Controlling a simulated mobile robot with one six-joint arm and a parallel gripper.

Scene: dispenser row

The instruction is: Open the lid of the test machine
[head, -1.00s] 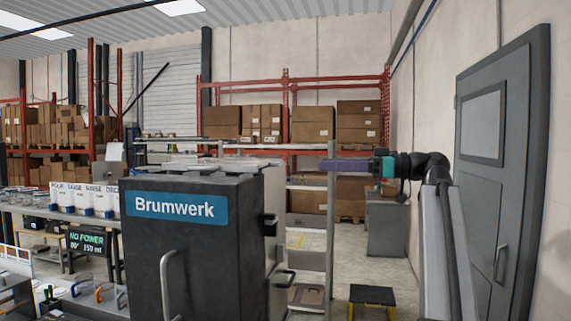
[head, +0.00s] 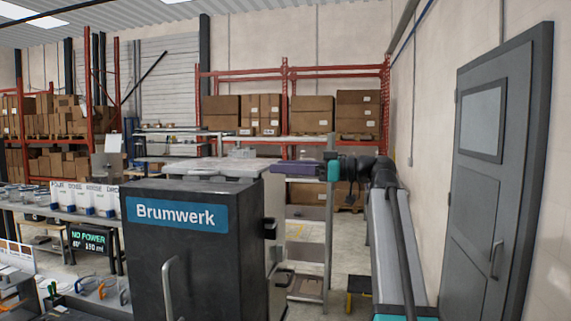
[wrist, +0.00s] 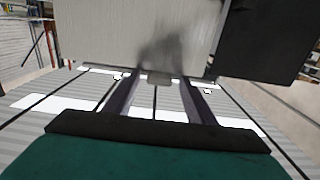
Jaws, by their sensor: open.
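The machine (head: 187,247) labelled Brumwerk has a dark front with a vertical handle (head: 169,284). A light grey top (head: 165,167) shows behind the dark front; I cannot tell its lid edge clearly. My gripper (head: 277,168) is at the right end of that top, fingers pointing left. In the wrist view, my gripper (wrist: 158,81) is open, with a finger on either side of a small grey tab (wrist: 158,78) on a light panel (wrist: 135,35). I cannot tell whether the fingers touch the tab. The dark machine part also shows at upper right there (wrist: 268,38).
A grey door (head: 495,170) stands in the right wall. A yellow and black step stool (head: 358,291) is on the floor behind my arm. A bench with white containers (head: 88,199) and a "NO POWER" display (head: 90,237) is at left. Shelves with boxes (head: 312,115) stand behind.

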